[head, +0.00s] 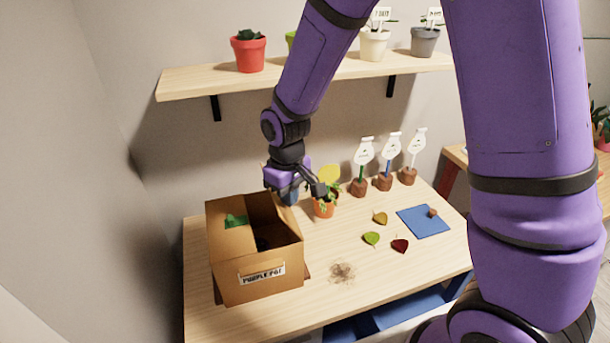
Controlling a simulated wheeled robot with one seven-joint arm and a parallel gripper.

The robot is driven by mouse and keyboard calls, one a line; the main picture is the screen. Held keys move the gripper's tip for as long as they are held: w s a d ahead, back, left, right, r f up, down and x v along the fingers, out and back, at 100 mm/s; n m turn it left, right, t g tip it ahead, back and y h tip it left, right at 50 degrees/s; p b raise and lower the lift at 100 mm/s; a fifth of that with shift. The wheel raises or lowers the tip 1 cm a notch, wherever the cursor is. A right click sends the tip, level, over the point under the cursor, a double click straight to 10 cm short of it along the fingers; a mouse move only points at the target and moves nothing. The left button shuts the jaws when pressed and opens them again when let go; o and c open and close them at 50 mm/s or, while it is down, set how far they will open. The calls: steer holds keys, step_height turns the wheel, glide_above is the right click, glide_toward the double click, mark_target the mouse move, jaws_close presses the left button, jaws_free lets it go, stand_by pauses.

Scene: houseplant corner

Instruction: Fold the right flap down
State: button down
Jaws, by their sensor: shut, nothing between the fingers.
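An open cardboard box (255,270) labelled "PURPLE POT" stands at the left of the table. Its right flap (275,215) appears raised along the right side, though its exact angle is hard to tell. Dark interior shows between the flaps, and something green (236,221) shows at the left part of the top. My gripper (318,192) is shut and empty, above the table just right of the box's back right corner. It is apart from the flap and in front of an orange pot with a plant (324,208), which it partly hides.
Small pots with white markers (385,182) stand at the back. Loose leaves (372,238), a soil patch (342,272) and a blue mat (424,221) lie to the right. A shelf (190,82) with pots hangs above.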

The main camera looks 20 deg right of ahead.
steer(key=shift+a, duration=1.75)
steer(key=shift+r, duration=0.1)
steer(key=shift+r, duration=4.4)
